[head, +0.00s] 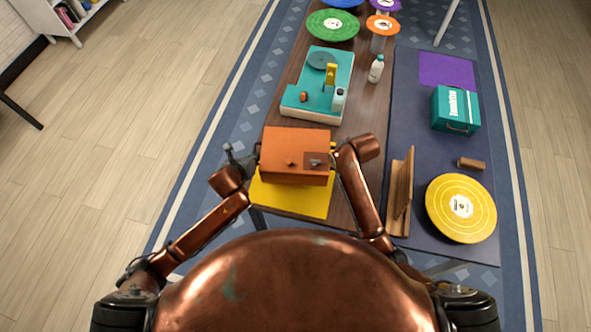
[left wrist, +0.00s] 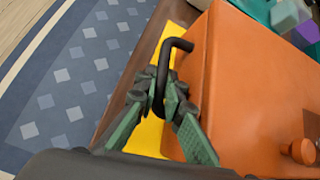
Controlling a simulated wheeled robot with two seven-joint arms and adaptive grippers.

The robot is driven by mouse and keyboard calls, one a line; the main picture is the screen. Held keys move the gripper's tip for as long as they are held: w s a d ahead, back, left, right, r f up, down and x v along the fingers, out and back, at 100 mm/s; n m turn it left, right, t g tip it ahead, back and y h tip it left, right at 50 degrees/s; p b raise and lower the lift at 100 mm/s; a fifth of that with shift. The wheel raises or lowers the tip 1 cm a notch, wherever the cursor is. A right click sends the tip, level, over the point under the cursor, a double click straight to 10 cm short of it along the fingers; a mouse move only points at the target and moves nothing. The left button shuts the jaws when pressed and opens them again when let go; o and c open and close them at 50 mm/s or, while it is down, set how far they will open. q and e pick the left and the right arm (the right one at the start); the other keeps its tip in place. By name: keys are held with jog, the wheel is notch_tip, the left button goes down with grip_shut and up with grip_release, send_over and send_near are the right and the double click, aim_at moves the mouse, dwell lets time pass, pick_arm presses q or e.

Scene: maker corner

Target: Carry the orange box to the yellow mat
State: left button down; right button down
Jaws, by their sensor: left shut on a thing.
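The orange box (head: 295,147) is over the yellow mat (head: 290,199), whose front strip and edges show around it. I cannot tell whether the box touches the mat. My left gripper (head: 245,160) is at the box's left side. In the left wrist view, the left gripper's green fingers (left wrist: 165,105) are closed around the dark handle (left wrist: 176,46) on the side of the orange box (left wrist: 250,90). My right gripper (head: 335,152) is at the box's right side; its fingers are mostly hidden by my wrist and the box.
Behind the box stands a teal-topped turntable (head: 325,78) with small items on it, and a white bottle (head: 376,69). To the right, a dark mat (head: 409,85) carries a teal box (head: 455,109), a wooden stand (head: 399,195) and a yellow disc (head: 460,208).

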pick_arm(q)
jog(key=shift+a+f, duration=0.2)
jog(key=shift+f, duration=0.05)
pick_arm(e)
jog(key=shift+d+f, duration=0.2)
